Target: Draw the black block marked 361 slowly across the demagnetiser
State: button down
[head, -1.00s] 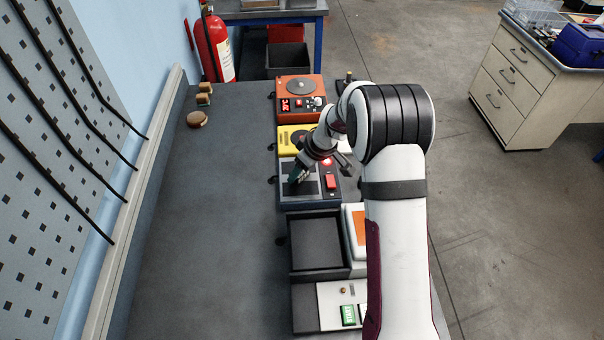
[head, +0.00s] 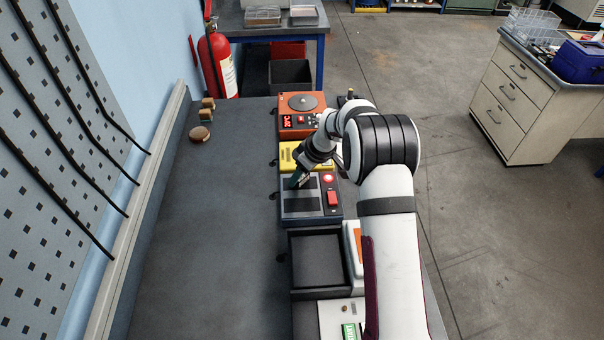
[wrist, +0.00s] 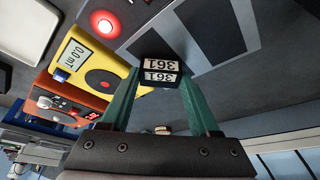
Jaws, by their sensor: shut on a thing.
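My gripper's teal fingers (wrist: 160,108) are shut on the black block marked 361 (wrist: 158,66), gripping its two sides in the wrist view. White labels with the number show on it. The demagnetiser (head: 310,209) is a dark box with a grey-and-black striped top, a lit red lamp (head: 328,178) and a red switch (head: 332,198). In the head view my gripper (head: 297,181) is at the far left part of that top; the block is barely distinguishable there. I cannot tell whether the block touches the top or hovers just above it.
A yellow meter (wrist: 76,75) reading 0.0 mT stands just beyond the demagnetiser, with an orange device (head: 302,117) farther back. A black open tray (head: 291,272) stands on the near side. The bench (head: 215,220) to the left is mostly clear.

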jog(key=shift+w+r, duration=0.2)
jog(key=shift+r, duration=0.55)
jog(key=shift+w+r, duration=0.15)
jog(key=shift+r, duration=0.65)
jog(key=shift+w+r, duration=0.2)
jog(key=shift+r, duration=0.55)
jog(key=shift+r, duration=2.25)
